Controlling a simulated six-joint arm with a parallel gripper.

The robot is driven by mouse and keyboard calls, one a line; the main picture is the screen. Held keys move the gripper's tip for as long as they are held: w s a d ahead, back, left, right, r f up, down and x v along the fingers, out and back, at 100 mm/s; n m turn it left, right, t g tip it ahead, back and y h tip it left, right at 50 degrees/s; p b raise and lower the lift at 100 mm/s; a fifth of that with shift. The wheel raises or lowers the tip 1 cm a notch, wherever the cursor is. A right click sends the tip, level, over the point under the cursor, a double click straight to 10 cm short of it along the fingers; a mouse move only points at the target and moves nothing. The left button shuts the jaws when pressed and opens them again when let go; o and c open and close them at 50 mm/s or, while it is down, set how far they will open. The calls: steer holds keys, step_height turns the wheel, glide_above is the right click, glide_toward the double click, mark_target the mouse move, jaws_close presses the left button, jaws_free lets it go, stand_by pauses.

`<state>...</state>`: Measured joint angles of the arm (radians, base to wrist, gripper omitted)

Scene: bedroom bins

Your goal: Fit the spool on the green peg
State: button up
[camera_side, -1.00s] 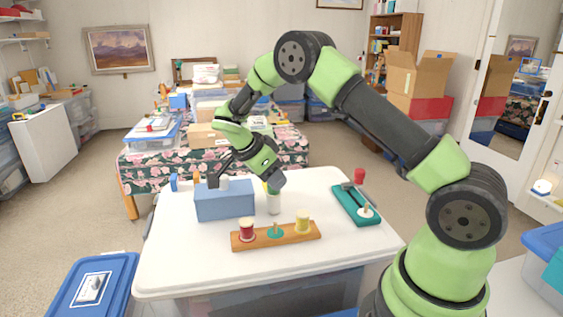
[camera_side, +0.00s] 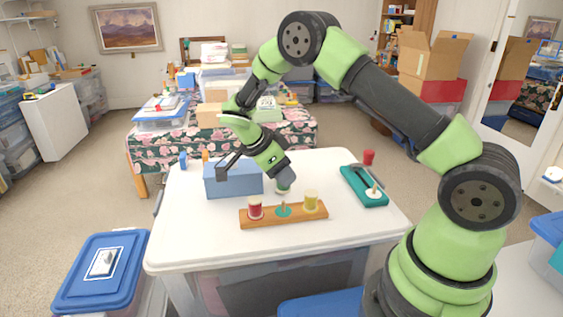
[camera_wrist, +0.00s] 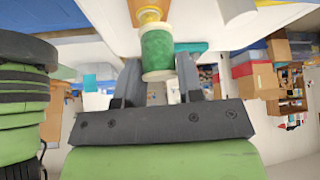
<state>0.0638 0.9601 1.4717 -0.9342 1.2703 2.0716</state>
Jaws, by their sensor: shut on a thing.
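A long wooden board (camera_side: 298,219) lies on the white table. It has a red spool (camera_side: 255,208) at its left, a green peg on a green disc (camera_side: 283,211) in the middle, bare, and a yellow spool (camera_side: 311,201) at its right. My gripper (camera_side: 283,183) points down, above and just behind the middle of the board. It is shut on a green spool with pale ends (camera_side: 284,189), partly hidden by the gripper in the side view. In the wrist view the green spool (camera_wrist: 158,52) sits between my fingers (camera_wrist: 160,83), apart from the peg.
A blue box (camera_side: 232,181) stands behind and left of the board, close to my gripper. A teal tray (camera_side: 358,184) with a white-based item lies at the right, a red object (camera_side: 369,157) behind it. The table front (camera_side: 270,250) is clear.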

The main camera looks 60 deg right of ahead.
steer(key=shift+f, duration=1.25)
steer(key=shift+f, duration=1.95)
steer(key=o, duration=1)
steer(key=shift+v, duration=5)
